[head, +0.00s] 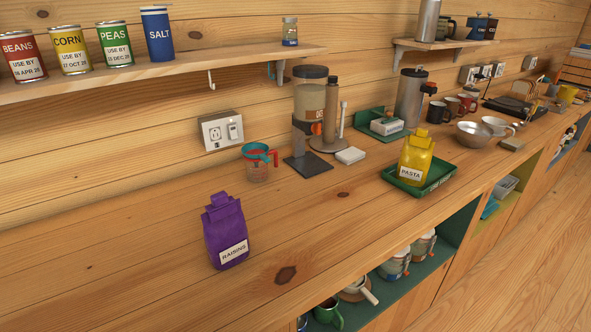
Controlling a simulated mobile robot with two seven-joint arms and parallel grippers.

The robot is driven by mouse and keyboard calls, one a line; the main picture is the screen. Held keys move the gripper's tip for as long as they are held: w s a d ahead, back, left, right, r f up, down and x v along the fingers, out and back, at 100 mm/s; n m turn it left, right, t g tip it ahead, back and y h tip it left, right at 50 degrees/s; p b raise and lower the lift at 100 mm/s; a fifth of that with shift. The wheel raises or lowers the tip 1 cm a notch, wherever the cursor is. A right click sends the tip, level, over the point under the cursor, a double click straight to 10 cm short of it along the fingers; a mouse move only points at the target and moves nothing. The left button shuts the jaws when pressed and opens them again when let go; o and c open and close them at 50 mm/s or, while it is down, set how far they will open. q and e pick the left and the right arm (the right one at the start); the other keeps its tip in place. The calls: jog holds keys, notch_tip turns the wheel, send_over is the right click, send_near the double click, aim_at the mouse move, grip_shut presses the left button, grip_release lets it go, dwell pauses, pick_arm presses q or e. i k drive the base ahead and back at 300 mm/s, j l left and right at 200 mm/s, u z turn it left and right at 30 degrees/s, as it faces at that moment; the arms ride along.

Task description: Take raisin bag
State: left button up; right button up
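The raisin bag (225,230) is purple with a folded top and a white label reading RAISINS. It stands upright on the wooden counter (130,270) at the left of the head view, with clear wood around it. Neither of my grippers shows in the head view.
A measuring cup (258,163) and a dispenser (309,110) stand behind the bag. A yellow pasta bag (415,158) sits in a green tray (440,178) to the right. A wall shelf (150,72) with cans hangs above. The counter's front edge is right of the bag.

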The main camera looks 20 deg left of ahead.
aim_at(227, 240)
jog(key=k+j+z, duration=0.25)
jog(key=k+j, duration=0.5)
jog(key=j, duration=0.15)
